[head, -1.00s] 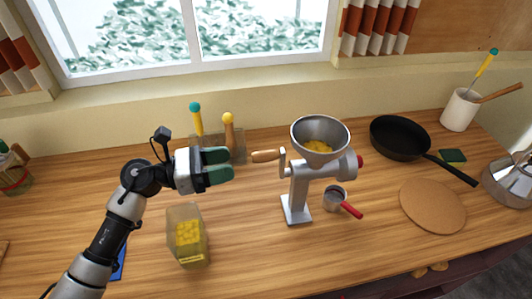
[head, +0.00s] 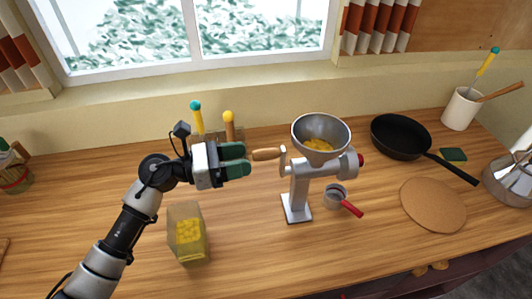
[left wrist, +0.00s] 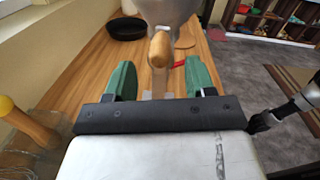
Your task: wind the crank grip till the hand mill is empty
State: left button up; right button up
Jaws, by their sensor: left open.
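The grey hand mill (head: 300,190) stands upright on the wooden counter, with yellow pieces (head: 318,145) in its hopper (head: 322,133). Its wooden crank grip (head: 267,154) points left from the crank arm. My left gripper (head: 248,160), with green fingers, is open just left of the grip. In the left wrist view the grip (left wrist: 160,50) lies ahead, between the lines of the two open fingers (left wrist: 162,85), and nothing shows held. A small cup with a red handle (head: 336,197) stands under the mill's outlet.
A clear container of yellow pieces (head: 187,235) stands front left of the mill. Yellow- and teal-topped tools (head: 229,125) stand behind my left gripper. A black pan (head: 400,137), a cork mat (head: 433,206) and a utensil crock (head: 461,109) are to the right.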

aim_at(263, 154)
pick_arm(q)
jog(key=shift+x, duration=2.8)
jog(key=c, duration=0.9)
